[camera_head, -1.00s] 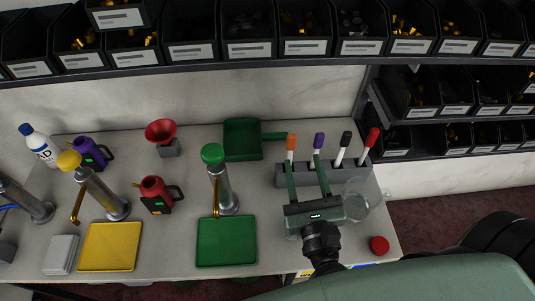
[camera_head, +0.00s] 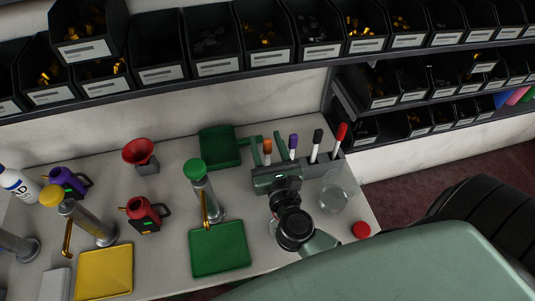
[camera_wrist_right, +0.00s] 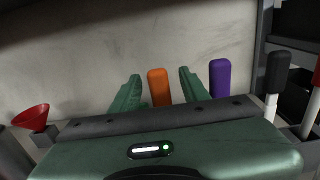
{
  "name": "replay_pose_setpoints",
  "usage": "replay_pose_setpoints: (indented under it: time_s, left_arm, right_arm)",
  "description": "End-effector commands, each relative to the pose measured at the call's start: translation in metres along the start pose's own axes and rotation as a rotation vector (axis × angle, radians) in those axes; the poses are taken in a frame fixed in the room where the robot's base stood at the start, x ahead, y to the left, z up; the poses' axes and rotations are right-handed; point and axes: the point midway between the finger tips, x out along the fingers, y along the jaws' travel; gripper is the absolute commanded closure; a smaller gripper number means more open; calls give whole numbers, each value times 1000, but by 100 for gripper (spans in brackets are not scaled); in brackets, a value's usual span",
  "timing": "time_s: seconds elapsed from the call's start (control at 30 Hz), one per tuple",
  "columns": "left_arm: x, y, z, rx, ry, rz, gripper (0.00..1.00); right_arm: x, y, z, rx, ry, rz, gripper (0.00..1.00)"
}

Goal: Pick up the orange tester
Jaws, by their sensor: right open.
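The orange tester (camera_head: 267,148) stands upright in the grey rack at the right of the table. My right gripper (camera_head: 266,141) is open, with one green finger on each side of the orange tester. In the right wrist view the tester's orange top (camera_wrist_right: 159,87) shows between the two spread fingertips (camera_wrist_right: 160,86), with a gap on both sides. Its lower part is hidden by the gripper body. My left gripper is not in view.
A purple tester (camera_head: 293,145), a black one (camera_head: 317,140) and a red one (camera_head: 340,134) stand right of the orange one. A clear glass vessel (camera_head: 335,192) is close by the rack. A green scoop-like tray (camera_head: 218,147) lies left. Shelf bins (camera_head: 215,68) hang above.

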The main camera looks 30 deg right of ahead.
Motion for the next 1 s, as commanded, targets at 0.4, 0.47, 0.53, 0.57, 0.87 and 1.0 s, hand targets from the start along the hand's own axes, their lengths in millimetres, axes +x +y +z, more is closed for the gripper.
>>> replay_pose_setpoints:
  time_s: [0.4,0.47,0.53,0.57,0.87,1.0]
  left_arm:
    - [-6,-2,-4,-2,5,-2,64]
    - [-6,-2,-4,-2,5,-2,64]
    - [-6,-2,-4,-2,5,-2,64]
    - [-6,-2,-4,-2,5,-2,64]
    - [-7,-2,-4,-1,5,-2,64]
    - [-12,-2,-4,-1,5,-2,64]
  right_arm:
    - [20,0,0,0,1,0,55]
    - [20,0,0,0,1,0,71]
    - [20,0,0,0,0,0,91]
    - [20,0,0,0,0,0,99]
    - [20,0,1,0,0,-1,100]
    - [20,0,15,2,-2,-2,100]
